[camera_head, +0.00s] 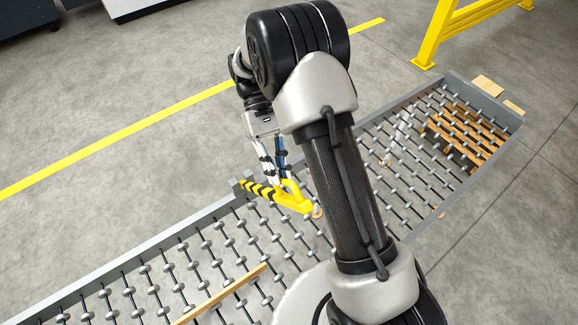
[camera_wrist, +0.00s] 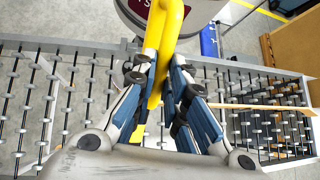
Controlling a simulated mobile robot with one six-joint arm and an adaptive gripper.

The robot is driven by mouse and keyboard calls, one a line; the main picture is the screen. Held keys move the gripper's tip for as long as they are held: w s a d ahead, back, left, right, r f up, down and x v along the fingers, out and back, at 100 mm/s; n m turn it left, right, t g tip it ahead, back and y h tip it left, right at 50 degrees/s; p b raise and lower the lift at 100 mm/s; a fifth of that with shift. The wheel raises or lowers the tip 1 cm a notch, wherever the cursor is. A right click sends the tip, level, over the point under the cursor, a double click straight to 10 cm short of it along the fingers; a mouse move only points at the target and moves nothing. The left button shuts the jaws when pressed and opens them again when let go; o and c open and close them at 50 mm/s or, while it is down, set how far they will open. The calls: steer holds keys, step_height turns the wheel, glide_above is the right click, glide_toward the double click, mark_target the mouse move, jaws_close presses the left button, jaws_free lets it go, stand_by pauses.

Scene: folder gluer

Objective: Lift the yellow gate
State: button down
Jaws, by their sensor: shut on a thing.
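The yellow gate (camera_head: 294,203) is a bar with black stripes at its left end, at the far side rail of the roller conveyor. It reaches inward over the rollers, with a yellow handle piece on it. My gripper (camera_head: 283,182) comes down on the gate from above. In the wrist view my gripper (camera_wrist: 160,76) has its blue and grey fingers closed on both sides of the yellow gate bar (camera_wrist: 169,28). I cannot tell whether the gate is clear of the rollers. My arm hides the conveyor right of the gate.
The roller conveyor (camera_head: 110,272) runs diagonally with raised grey side rails. A wooden strip (camera_head: 225,292) lies on its rollers at the lower left. A wooden slatted pallet (camera_head: 466,131) shows under the far end. A yellow frame (camera_head: 437,38) stands on the floor behind. Open floor lies at left.

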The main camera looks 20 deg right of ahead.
steer(key=shift+w, duration=0.15)
steer(key=c, duration=1.6)
jaws_free()
steer(key=shift+w+r, duration=0.1)
steer(key=v, duration=0.7)
steer(key=shift+a+r, duration=0.1)
